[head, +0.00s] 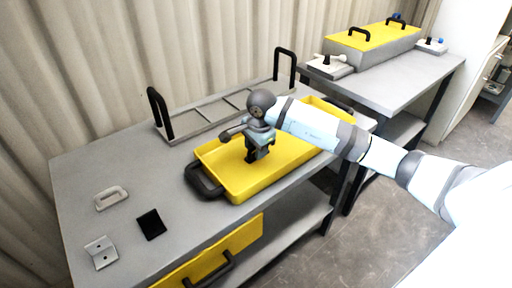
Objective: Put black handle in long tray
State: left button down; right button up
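A long yellow tray (285,165) with black end grips lies on the grey table. My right gripper (256,155) points down over the inside of this tray, with its dark fingertips low near the floor of the tray. The fingers look small and dark, so I cannot tell whether they are apart or hold something black. No separate loose black handle shows clearly. Black handles stand upright on the ends of a metal rack, one at left (160,113) and one at right (285,64). My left gripper is not in view.
On the table's left lie a pale plate with a slot (111,198), a flat black block (151,224) and a metal bracket (100,252). The metal rack (207,116) lies behind the tray. A yellow-lidded tank (374,42) stands on a second table. A yellow drawer (212,252) hangs below.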

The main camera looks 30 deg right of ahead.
jog(key=shift+r, duration=0.25)
pick_arm(q)
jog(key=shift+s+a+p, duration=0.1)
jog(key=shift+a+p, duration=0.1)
jog(key=shift+p, duration=0.55)
pick_arm(e)
notch_tip(320, 180, up, 12)
jog(key=s, duration=0.1)
jog(key=shift+s+f, duration=0.15)
jog(key=shift+s, duration=0.2)
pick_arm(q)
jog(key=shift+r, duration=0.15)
